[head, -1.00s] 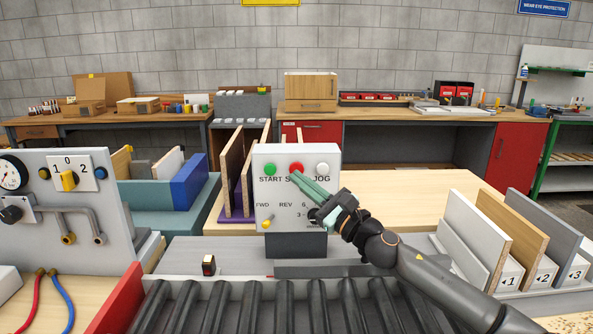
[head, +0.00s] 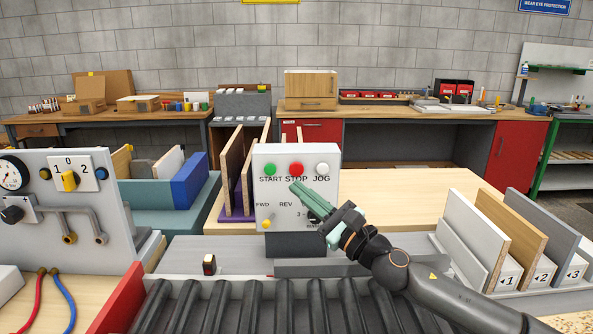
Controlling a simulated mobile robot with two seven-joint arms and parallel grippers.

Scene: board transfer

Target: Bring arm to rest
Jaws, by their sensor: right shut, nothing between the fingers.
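My right gripper (head: 304,197) has pale green fingers that are shut and empty. It is in front of the control box (head: 268,195), with its tips below the red STOP button (head: 296,169) in the picture and seemingly apart from it. My right arm (head: 400,272) reaches in from the lower right. The gripper hides part of the lower right of the box face. The green START button (head: 270,169) and the white JOG button (head: 322,168) are in plain view. My left gripper is not in view.
A roller conveyor (head: 255,305) runs across the front. Boards (head: 511,231) stand in numbered slots at the right. A panel with a gauge and pipes (head: 75,210) stands at the left. A purple-based rack with boards (head: 236,180) is behind the control box. The table right of the box (head: 420,192) has bare room.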

